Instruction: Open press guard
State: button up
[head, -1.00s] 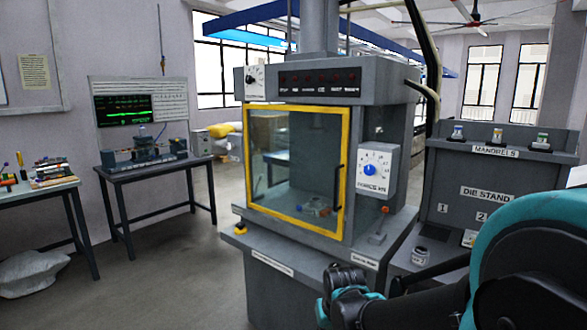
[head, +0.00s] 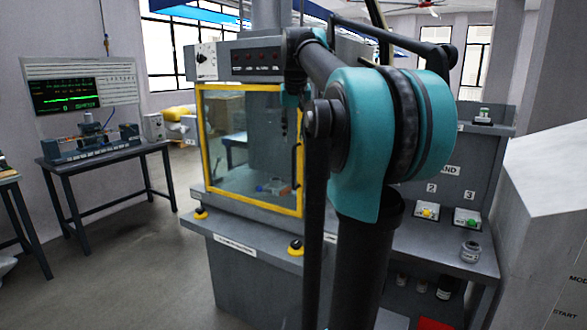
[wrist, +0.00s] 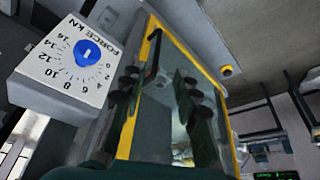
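The press guard (head: 232,205) is a clear panel in a yellow frame on the front of the grey press. It looks shut against the press. Its dark upright handle (head: 297,168) is on the right side of the frame in the head view. In the wrist view the guard frame (wrist: 128,135) stands tilted, with the black handle (wrist: 153,58) near its left edge. My gripper (wrist: 158,92) is open, with dark fingers apart in front of the guard and the handle showing between and above them.
A white dial box (wrist: 65,65) marked FORCE KN sits beside the guard, close to the fingers. Yellow-based buttons (head: 295,247) are on the press ledge. A die stand (head: 445,215) is at right, and a table with a screen (head: 65,92) is at left.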

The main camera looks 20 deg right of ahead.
aim_at(294, 164)
jog(key=x, duration=1)
jog(key=w+x, duration=0.1)
jog(key=x, duration=0.4)
jog(key=shift+w+d+f, duration=0.1)
jog(key=shift+d, duration=0.25)
grip_shut()
